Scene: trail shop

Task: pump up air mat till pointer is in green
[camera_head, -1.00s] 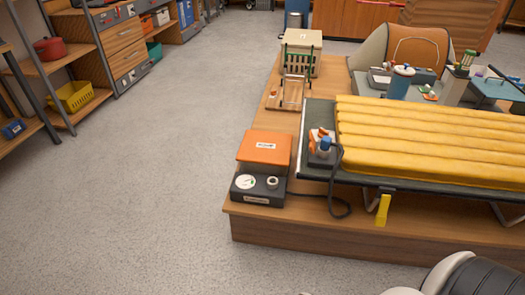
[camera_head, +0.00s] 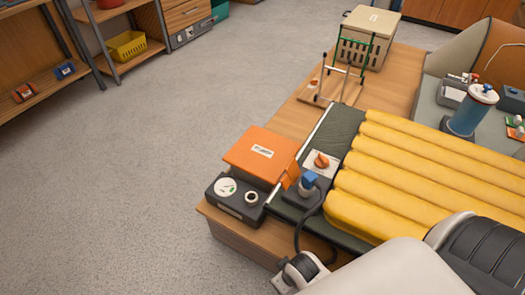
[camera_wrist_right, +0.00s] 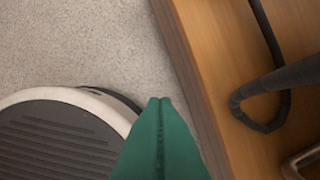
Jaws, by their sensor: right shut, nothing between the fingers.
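The yellow air mat (camera_head: 430,180) lies on a dark cot (camera_head: 341,133) on a wooden platform. At its near left corner is a valve block with a blue cap (camera_head: 309,180) and a black hose (camera_head: 299,226). Left of it stands the pump, with a raised orange top (camera_head: 261,153) and dark base (camera_head: 236,213). Its round white gauge (camera_head: 226,187) has a green mark; the pointer is too small to read. My right gripper (camera_wrist_right: 160,103) shows green fingers shut and empty beside the platform edge in the wrist view. My left gripper is out of view.
An orange knob on a white plate (camera_head: 321,160) sits beside the mat. The wooden platform's (camera_head: 240,236) near edge borders clear grey floor (camera_head: 150,150). A beige crate (camera_head: 368,37) and a blue cylinder (camera_head: 471,110) stand further back. Shelves line the left.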

